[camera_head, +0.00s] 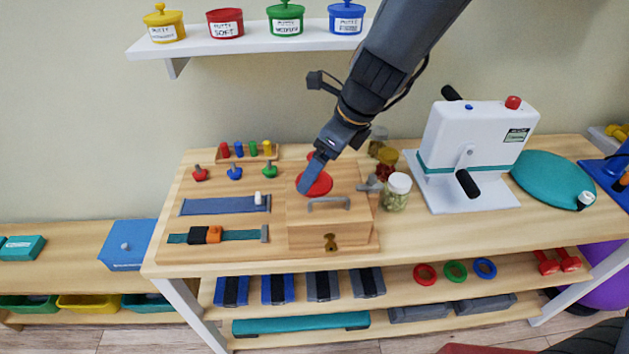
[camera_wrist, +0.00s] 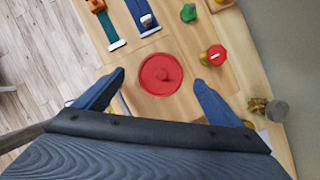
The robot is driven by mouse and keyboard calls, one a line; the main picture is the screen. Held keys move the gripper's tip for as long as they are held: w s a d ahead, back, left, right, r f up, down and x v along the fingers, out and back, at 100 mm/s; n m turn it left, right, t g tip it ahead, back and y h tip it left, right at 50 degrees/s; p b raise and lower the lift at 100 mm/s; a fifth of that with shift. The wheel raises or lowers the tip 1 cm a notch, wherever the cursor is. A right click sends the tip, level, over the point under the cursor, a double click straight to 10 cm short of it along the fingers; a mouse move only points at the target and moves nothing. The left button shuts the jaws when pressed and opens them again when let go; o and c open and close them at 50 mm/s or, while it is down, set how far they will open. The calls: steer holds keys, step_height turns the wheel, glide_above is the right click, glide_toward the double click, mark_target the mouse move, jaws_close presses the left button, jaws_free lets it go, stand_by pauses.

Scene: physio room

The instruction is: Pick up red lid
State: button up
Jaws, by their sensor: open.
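The red lid (camera_head: 321,186) is a flat round disc lying on top of the wooden box (camera_head: 300,239). In the wrist view the lid (camera_wrist: 155,85) shows from above with a small round knob at its middle. My gripper (camera_head: 306,180) is over the lid, and a finger hides part of it in the head view. In the wrist view my gripper (camera_wrist: 160,80) is open, with one blue finger on each side of the lid and nothing held. The exact height of the fingertips above the lid is hard to tell.
A red putty pot (camera_head: 226,24) stands on the wall shelf (camera_head: 260,43) between yellow and green pots. A glass jar (camera_head: 396,193) stands right of the box, near a white machine (camera_head: 470,145). Strap boards (camera_head: 222,205) lie to its left.

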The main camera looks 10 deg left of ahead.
steer(key=x, duration=0.3)
steer(key=shift+d+f, duration=0.2)
steer(key=c, duration=1.1)
steer(key=shift+r, duration=0.1)
